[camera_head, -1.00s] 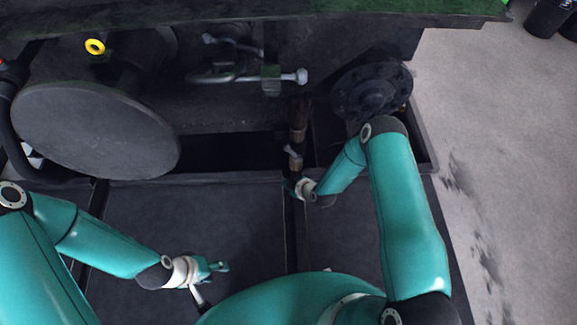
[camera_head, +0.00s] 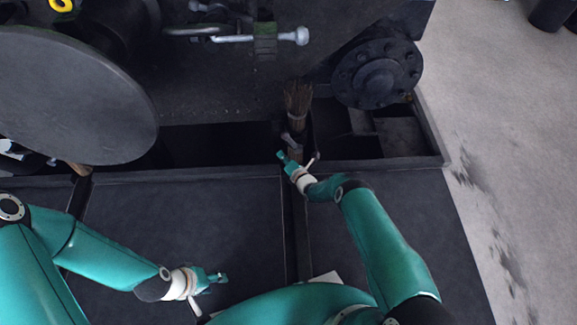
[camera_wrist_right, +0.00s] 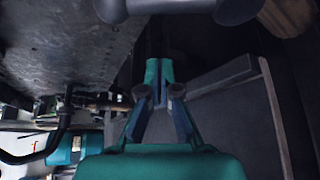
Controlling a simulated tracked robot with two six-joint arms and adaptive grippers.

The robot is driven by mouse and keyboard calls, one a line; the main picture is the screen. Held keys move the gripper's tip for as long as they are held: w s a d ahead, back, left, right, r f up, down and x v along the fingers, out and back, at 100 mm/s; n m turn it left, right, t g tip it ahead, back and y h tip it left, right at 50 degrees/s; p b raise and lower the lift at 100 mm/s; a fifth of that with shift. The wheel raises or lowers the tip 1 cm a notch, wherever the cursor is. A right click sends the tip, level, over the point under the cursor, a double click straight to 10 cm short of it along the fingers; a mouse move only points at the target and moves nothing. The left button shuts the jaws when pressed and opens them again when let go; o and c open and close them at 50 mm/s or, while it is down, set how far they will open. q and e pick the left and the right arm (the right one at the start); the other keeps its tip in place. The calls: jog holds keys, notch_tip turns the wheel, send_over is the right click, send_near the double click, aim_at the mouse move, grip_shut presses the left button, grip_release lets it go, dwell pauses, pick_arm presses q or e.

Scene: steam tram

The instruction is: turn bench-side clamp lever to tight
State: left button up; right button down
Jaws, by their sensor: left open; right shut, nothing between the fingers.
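A small grey lever-like piece (camera_head: 290,140) sits across the handle of an upright brush (camera_head: 297,100) in the head view. I take it for the clamp lever, but cannot read its position. My right gripper (camera_head: 283,157) is just below it, shut and empty; I cannot tell whether they touch. In the right wrist view the shut fingers (camera_wrist_right: 158,75) point up toward a dark grey bar with rounded ends (camera_wrist_right: 175,8), apart from it, possibly the same lever. My left gripper (camera_head: 219,278) is open and empty over the dark panel at lower left.
A large round grey plate (camera_head: 70,95) stands at left. A metal rod with a pale knob (camera_head: 300,36) runs above the brush. A bolted dark flange (camera_head: 378,75) is at right. Flat dark panels (camera_head: 180,220) lie in front; open floor (camera_head: 510,150) is at right.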

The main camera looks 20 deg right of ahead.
aim_at(292, 142)
pick_arm(q)
notch_tip(292, 142, down, 2)
jog(key=shift+f+b, duration=0.1)
jog(key=shift+b, duration=0.35)
pick_arm(e)
jog(key=w+d, duration=0.1)
jog(key=w+d+r, duration=0.1)
jog(key=w+d, duration=0.1)
jog(key=shift+r, duration=0.1)
jog(key=shift+d, duration=0.15)
